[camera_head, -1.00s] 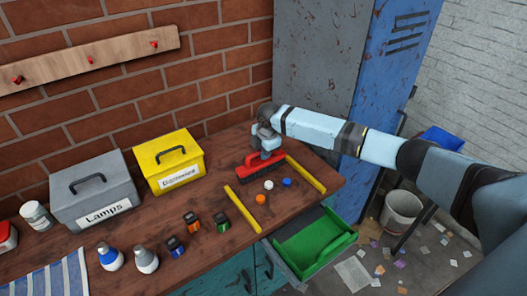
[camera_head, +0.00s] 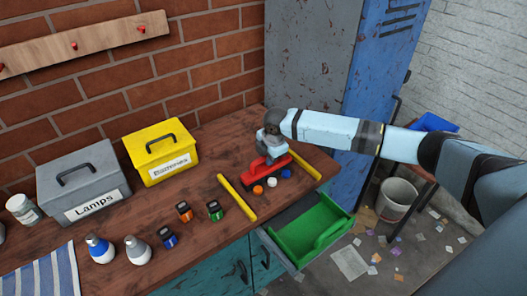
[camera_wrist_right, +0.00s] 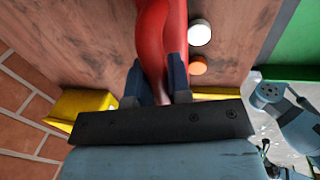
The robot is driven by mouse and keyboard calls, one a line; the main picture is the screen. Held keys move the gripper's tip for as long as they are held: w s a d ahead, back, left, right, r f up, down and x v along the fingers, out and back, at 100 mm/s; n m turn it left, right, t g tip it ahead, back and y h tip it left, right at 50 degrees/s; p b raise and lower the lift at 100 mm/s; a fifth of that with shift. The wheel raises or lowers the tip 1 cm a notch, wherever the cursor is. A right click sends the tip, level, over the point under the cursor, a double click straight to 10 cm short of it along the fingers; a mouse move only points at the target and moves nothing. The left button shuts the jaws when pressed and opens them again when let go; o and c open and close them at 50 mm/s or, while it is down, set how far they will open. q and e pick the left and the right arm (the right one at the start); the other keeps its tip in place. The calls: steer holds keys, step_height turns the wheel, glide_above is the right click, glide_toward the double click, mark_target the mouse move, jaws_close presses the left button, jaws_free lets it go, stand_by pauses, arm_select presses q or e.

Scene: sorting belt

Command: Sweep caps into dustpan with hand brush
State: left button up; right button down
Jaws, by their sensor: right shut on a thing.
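A red hand brush (camera_head: 275,169) stands on the workbench behind three caps. My right gripper (camera_head: 268,157) is shut on its handle, which also shows between the fingers in the right wrist view (camera_wrist_right: 160,35). An orange cap (camera_head: 257,189), a white cap (camera_head: 272,183) and a blue cap (camera_head: 286,174) lie close in front of the brush; whether it touches them is unclear. The wrist view shows the white cap (camera_wrist_right: 200,32) and orange cap (camera_wrist_right: 197,66) beside the brush. The green dustpan (camera_head: 335,236) sits below the bench's front edge. My left gripper is out of view.
Yellow strips on the left (camera_head: 237,198) and right (camera_head: 304,165) flank the caps. Left of them stand small coloured items (camera_head: 184,211), bottles (camera_head: 138,250), a yellow Batteries box (camera_head: 148,182) and a grey Lamps box (camera_head: 60,215). A blue locker (camera_head: 378,80) stands behind at right.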

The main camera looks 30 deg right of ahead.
steer(key=shift+s+d, duration=0.1)
steer(key=shift+s, duration=0.85)
steer(key=s+p, duration=0.1)
steer(key=s, duration=0.1)
steer(key=s+p, duration=0.3)
steer(key=s, duration=0.1)
steer(key=shift+s+d+r, duration=0.15)
steer(key=shift+s+d, duration=0.1)
steer(key=shift+s, duration=0.1)
steer(key=s+p, duration=0.4)
steer(key=s, duration=0.1)
arm_select(q)
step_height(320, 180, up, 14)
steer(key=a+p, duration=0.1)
steer(key=p, duration=0.6)
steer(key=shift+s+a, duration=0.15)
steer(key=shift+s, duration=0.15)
arm_select(e)
step_height(320, 180, up, 6)
steer(key=shift+d+r, duration=0.15)
steer(key=shift+r, duration=0.1)
steer(key=shift+w, duration=0.1)
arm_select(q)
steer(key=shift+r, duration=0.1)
